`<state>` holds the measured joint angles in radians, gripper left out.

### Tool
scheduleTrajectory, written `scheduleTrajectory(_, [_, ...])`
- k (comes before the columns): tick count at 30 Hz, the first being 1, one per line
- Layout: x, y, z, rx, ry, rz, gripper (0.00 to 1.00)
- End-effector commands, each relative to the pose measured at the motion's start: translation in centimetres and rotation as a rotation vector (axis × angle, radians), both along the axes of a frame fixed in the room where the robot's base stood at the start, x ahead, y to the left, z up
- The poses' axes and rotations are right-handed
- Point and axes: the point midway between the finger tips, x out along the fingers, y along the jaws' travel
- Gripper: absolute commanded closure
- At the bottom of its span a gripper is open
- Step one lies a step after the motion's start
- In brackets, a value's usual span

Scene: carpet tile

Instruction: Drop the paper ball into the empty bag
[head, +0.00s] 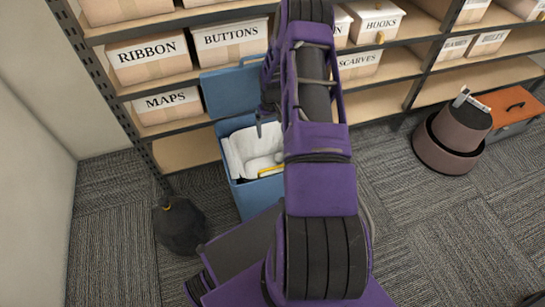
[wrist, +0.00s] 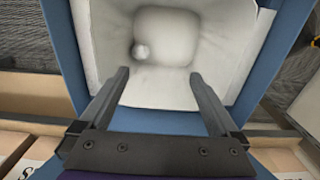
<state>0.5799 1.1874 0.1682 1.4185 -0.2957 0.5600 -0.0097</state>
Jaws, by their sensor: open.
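A blue bin (head: 246,195) with its lid (head: 232,92) raised stands in front of the shelves. A white bag (head: 243,148) lines it; in the wrist view the bag (wrist: 205,70) is open, and I look down into it. My gripper (wrist: 158,76) is open and empty over the near side of the bag opening, with a finger on each side. In the head view my arm hides most of the gripper and part of the bin.
Shelves with labelled boxes, such as the ribbon box (head: 150,60) and maps box (head: 167,105), stand behind. A dark lumpy thing (head: 180,227) lies on the carpet left of the bin. A brown round container (head: 452,140) and an orange-topped box (head: 510,108) stand at right.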

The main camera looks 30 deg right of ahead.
Motion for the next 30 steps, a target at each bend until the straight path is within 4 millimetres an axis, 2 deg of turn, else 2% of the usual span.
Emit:
scheduleTrajectory(1, [0.1, 0.0, 1.8, -0.001, -0.002, 0.0, 0.03])
scheduleTrajectory(4, [0.0, 0.0, 3.8, -0.001, 0.0, 0.001, 0.03])
scheduleTrajectory(6, [-0.1, 1.8, 3.4, 0.001, 0.002, 0.021, 0.03])
scheduleTrajectory(17, [-1.2, 8.6, 5.2, 0.001, 0.002, 0.088, 0.03])
scheduleTrajectory(30, [-4.4, 16.5, 7.8, 0.002, 0.003, 0.164, 0.03])
